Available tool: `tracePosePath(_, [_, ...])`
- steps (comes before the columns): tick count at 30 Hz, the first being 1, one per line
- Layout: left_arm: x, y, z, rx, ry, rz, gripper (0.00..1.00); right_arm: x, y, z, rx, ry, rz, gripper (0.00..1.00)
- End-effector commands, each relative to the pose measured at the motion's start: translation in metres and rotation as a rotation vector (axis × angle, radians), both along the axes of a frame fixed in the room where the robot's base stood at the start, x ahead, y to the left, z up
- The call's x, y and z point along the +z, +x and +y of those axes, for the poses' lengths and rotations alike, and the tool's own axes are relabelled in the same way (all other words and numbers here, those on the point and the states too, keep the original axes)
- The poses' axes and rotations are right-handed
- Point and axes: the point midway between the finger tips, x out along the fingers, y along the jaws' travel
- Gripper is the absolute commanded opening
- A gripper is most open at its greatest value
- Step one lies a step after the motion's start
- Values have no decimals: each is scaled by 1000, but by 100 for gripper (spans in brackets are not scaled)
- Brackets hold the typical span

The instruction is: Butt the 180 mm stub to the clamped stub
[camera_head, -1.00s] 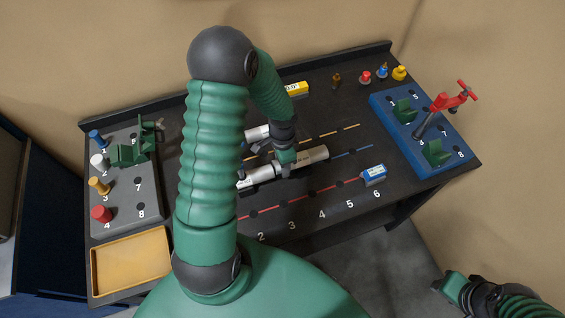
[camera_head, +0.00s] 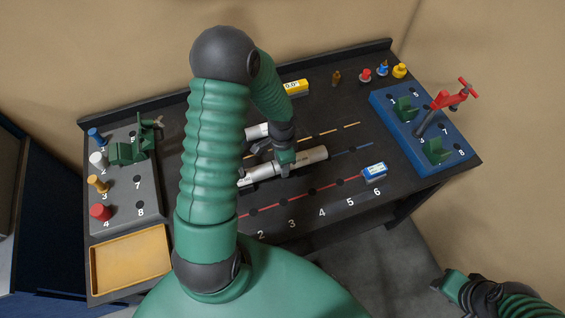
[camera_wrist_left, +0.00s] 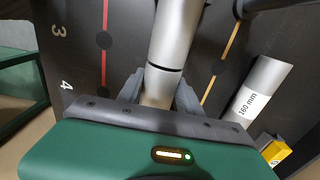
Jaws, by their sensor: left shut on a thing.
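My left gripper (camera_head: 285,168) is shut around a grey-tan stub (camera_head: 313,154), which lies level just above or on the table. A lighter grey stub (camera_head: 261,172) lies in line with it to the left, its far part hidden behind my arm. In the left wrist view, my jaws (camera_wrist_left: 158,95) straddle the held stub, and a thin dark line separates it from the longer grey tube (camera_wrist_left: 179,30) ahead. I cannot tell whether the ends touch there. The clamp on the lighter stub is hidden. My right gripper (camera_head: 452,287) is at the lower right, its jaws unclear.
A stub marked 160 mm (camera_wrist_left: 258,90) lies beside, on the far side. A blue-white block (camera_head: 374,170) sits at the red line's right end. A blue board (camera_head: 402,130) with a red clamp (camera_head: 452,98) is at right. A grey board (camera_head: 150,200) and orange tray (camera_head: 130,262) are at left.

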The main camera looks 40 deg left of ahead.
Motion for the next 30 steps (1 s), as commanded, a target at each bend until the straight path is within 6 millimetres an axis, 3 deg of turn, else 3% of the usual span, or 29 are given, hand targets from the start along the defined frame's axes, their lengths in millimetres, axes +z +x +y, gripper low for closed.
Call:
tracePosePath(22, [0, -7, 4, 2, 0, 3, 0, 4, 0, 0, 0, 0, 0, 36])
tracePosePath(23, [0, -8, 4, 2, 0, 3, 46, 4, 0, 0, 0, 0, 0, 36])
tracePosePath(28, [0, -7, 3, 1, 0, 2, 68, 4, 0, 0, 0, 0, 0, 36])
tracePosePath(30, [0, -6, 3, 1, 0, 1, 68, 4, 0, 0, 0, 0, 0, 36])
